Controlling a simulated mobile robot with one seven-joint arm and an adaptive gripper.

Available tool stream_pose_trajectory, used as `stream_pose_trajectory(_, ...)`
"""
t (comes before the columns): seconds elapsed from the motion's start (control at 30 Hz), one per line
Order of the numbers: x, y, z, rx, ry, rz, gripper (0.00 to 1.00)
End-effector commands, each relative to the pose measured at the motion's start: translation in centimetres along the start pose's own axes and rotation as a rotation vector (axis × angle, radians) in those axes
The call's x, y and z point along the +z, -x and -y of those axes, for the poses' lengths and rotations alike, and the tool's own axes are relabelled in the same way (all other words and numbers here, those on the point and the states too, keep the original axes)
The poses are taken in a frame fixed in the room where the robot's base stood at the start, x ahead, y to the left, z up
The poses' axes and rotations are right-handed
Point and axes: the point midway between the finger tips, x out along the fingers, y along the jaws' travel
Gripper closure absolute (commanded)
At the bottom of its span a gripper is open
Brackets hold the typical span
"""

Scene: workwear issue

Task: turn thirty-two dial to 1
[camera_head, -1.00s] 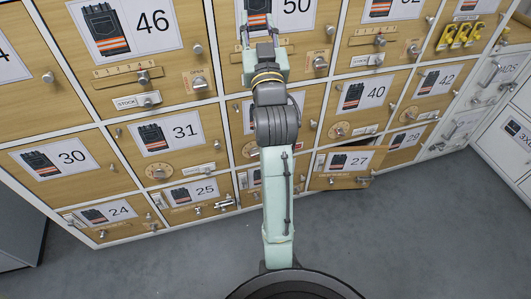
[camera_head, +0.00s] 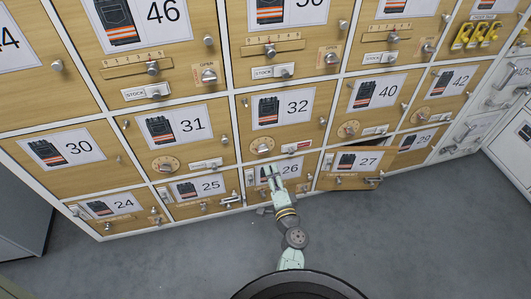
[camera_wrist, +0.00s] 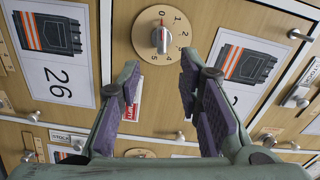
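In the wrist view the dial (camera_wrist: 144,37) is at the top middle, a tan disc with numbers around a metal knob with a red mark. In the head view my gripper (camera_head: 270,174) is in front of door 26, just below the dial.
A red label (camera_wrist: 135,104) is beside the left finger in the wrist view. Door 27 (camera_head: 345,183) stands ajar to the right of my gripper. The grey floor (camera_head: 180,265) in front is clear.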

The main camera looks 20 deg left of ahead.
Motion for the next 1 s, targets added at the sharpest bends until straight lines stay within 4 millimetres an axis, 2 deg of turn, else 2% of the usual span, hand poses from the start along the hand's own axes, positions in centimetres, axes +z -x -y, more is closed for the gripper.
stream_pose_trajectory(0.3, 0.0, -6.0, 0.4, -0.004, 0.003, 0.004, 0.68)
stream_pose_trajectory(0.5, 0.1, -8.9, 0.3, -0.003, 0.004, 0.004, 0.68)
stream_pose_trajectory(0.67, 0.0, -9.8, 0.2, -0.002, 0.004, 0.003, 0.68)
stream_pose_trajectory(0.93, 0.1, -9.9, 0.2, -0.002, 0.004, 0.003, 0.68)
stream_pose_trajectory(1.0, 0.1, -9.9, 0.2, -0.002, 0.004, 0.003, 0.72)
